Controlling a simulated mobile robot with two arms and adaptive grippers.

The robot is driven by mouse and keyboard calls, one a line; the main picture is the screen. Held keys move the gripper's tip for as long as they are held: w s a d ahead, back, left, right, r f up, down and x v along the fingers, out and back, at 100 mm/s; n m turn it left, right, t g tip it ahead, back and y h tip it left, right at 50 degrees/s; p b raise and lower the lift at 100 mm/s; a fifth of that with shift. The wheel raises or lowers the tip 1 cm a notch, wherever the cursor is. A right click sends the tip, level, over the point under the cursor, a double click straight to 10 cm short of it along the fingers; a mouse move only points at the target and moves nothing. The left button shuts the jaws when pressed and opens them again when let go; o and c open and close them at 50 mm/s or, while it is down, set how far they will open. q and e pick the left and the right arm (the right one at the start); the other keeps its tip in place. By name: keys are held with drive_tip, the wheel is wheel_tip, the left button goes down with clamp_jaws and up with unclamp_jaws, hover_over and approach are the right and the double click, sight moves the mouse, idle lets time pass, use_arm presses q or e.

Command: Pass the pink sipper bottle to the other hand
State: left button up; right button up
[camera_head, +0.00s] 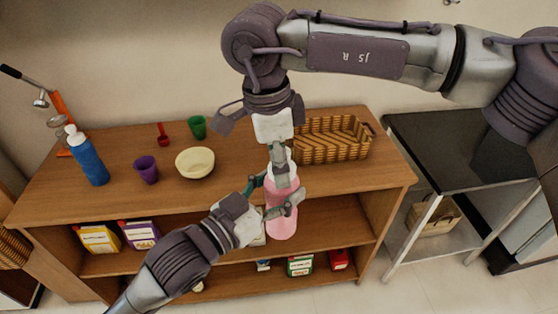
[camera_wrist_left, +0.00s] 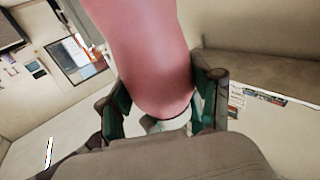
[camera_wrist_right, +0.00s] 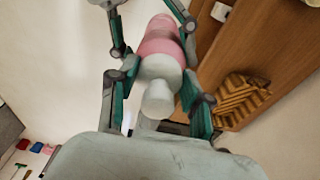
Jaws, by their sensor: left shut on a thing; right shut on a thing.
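The pink sipper bottle (camera_head: 281,222) hangs upright in the air in front of the wooden shelf's front edge, its white cap at the top. My left gripper (camera_head: 274,203) comes from the lower left and is shut around the pink body; the left wrist view shows the pink body (camera_wrist_left: 152,60) between its fingers (camera_wrist_left: 165,100). My right gripper (camera_head: 279,165) comes down from above and is shut on the bottle's top; the right wrist view shows the whitish cap (camera_wrist_right: 158,85) between its fingers (camera_wrist_right: 155,85). Both grippers hold the bottle at once. The fingers hide part of its cap and body.
On the wooden shelf top (camera_head: 240,190) stand a blue bottle (camera_head: 87,160), a purple cup (camera_head: 147,169), a cream bowl (camera_head: 195,162), a green cup (camera_head: 198,127) and a wicker basket (camera_head: 330,138). A dark-topped table (camera_head: 440,150) stands at the right.

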use_arm(q)
drive_tip(key=shift+r, duration=0.1)
use_arm(e)
clamp_jaws()
use_arm(q)
drive_tip(key=o, duration=1.5)
